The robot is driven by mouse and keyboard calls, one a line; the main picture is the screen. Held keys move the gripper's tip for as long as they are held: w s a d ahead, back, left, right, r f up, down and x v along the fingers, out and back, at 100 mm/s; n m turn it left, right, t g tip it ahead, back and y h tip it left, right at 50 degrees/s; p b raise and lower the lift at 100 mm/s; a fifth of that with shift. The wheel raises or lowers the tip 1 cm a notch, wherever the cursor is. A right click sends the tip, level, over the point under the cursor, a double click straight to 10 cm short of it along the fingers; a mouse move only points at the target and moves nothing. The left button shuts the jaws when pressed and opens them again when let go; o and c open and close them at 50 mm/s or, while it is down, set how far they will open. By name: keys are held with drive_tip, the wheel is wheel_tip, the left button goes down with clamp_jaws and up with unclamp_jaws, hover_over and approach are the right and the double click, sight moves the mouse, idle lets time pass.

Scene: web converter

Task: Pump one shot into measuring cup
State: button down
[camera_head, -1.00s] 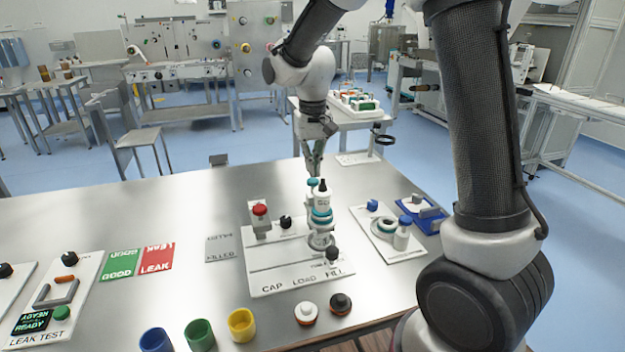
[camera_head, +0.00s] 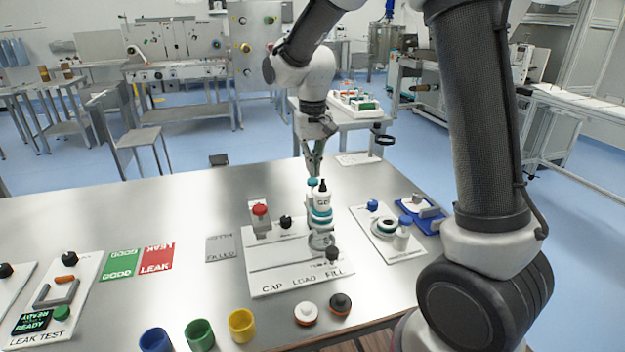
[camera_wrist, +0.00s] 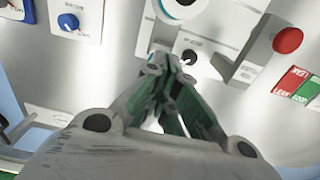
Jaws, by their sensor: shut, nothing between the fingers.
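A white pump bottle (camera_head: 323,200) with a dark top and a teal band stands upright at the fill end of the white station board. A small teal knob or pump head (camera_head: 312,182) shows at its upper left. A clear or metallic cup-like vessel (camera_head: 321,240) sits below the bottle; whether it is the measuring cup I cannot tell. My gripper (camera_head: 314,172) is shut and empty, pointing down just above the teal head; touching or apart is unclear. In the wrist view my closed fingers (camera_wrist: 172,68) show in front of the board, with a teal-ringed part (camera_wrist: 178,10) at the top edge.
The station board (camera_head: 272,262) carries a red button (camera_head: 260,210) and black knobs. A white board (camera_head: 385,245) with a blue knob stands to the right. Blue, green and yellow cups (camera_head: 241,325) line the front edge.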

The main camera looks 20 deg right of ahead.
sight(313, 179)
drive_tip(key=shift+f, duration=0.25)
drive_tip(key=shift+f, duration=1.85)
drive_tip(key=shift+r, duration=2.1)
drive_tip(key=shift+r, duration=3)
